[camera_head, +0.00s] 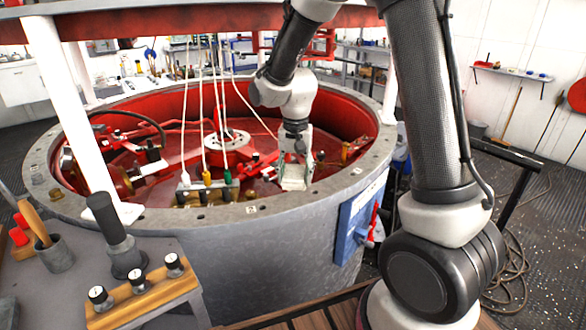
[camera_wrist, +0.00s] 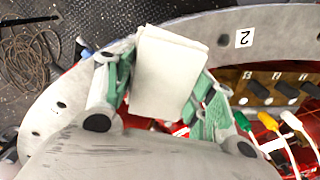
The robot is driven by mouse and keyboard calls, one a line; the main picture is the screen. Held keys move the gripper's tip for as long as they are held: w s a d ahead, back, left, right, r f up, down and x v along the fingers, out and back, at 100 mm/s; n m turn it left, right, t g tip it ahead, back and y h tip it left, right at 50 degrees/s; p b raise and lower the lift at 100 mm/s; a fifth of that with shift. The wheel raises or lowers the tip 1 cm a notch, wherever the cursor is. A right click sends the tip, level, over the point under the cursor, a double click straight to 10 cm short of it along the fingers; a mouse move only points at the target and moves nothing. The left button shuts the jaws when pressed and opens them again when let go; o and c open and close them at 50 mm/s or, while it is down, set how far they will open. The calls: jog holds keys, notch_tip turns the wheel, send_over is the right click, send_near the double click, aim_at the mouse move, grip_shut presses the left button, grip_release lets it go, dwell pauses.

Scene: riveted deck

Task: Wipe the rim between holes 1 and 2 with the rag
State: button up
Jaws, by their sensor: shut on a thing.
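My gripper (camera_head: 296,165) is shut on a folded cream-white rag (camera_head: 293,183). In the wrist view the rag (camera_wrist: 168,72) sits between the green finger pads of my gripper (camera_wrist: 160,85). The grey metal rim (camera_head: 318,192) is a ring with small dark holes. A plate marked 2 (camera_wrist: 243,38) lies on the rim beside a hole, to the right of the rag; it also shows in the head view (camera_head: 252,209). The rag is over the rim near its inner edge. I cannot tell whether it touches. No readable 1 label shows.
Inside the ring is a red machine with a hub (camera_head: 230,145). A block with coloured cable plugs (camera_head: 206,190) stands by the inner edge, left of my gripper. A bench with knobs (camera_head: 140,285) is at front left.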

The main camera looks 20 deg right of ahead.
jog(key=shift+r, duration=1.05)
jog(key=shift+s, duration=0.1)
